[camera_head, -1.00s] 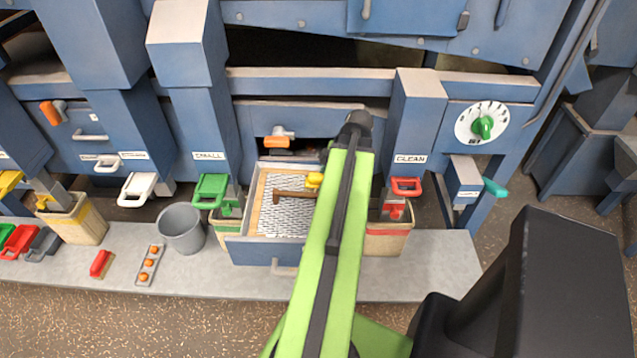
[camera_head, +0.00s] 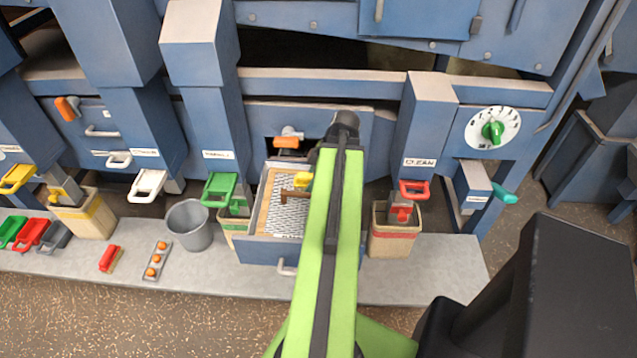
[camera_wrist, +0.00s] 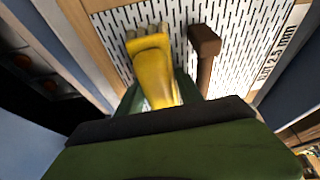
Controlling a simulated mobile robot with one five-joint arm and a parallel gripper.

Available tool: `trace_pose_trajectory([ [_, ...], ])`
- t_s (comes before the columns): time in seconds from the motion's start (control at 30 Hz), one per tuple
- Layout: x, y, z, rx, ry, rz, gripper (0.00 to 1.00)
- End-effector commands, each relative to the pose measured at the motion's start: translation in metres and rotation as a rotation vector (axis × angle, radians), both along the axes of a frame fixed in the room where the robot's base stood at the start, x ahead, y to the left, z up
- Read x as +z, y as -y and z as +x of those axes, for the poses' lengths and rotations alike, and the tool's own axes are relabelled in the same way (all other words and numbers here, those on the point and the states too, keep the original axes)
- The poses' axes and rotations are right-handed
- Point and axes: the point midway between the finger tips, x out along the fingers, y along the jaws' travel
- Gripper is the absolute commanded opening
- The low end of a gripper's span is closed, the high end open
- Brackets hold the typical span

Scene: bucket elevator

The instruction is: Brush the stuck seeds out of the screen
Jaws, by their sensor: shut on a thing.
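The screen (camera_head: 289,222) is a white slotted sheet in a wooden frame, in a blue drawer pulled out at the middle of the machine. It fills the top of the wrist view (camera_wrist: 105,50). My gripper (camera_wrist: 158,93) is shut on a yellow brush (camera_wrist: 150,60), whose pale bristles point towards the screen; whether they touch it I cannot tell. In the head view the brush (camera_head: 303,180) shows left of my arm, which hides the gripper and the screen's right side. A brown mallet-shaped piece (camera_wrist: 205,42) is right beside the brush. Stuck seeds cannot be made out.
A grey bucket (camera_head: 188,226), a red brush (camera_head: 109,259) and a tray with orange balls (camera_head: 156,261) stand left on the grey ledge. Bins flank the drawer, the right one (camera_head: 392,241) under the CLEAN spout. The ledge right of it is clear.

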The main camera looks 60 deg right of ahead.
Motion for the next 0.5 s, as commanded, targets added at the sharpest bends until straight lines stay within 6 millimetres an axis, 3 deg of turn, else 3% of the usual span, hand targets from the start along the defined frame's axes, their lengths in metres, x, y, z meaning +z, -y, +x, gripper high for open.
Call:
trace_pose_trajectory([
  [0.27, 0.0, -0.003, 0.007, 0.0, 0.0, 0.0, 0.0],
  [0.5, -0.001, -0.013, 0.027, 0.001, 0.0, 0.0, 0.0],
])
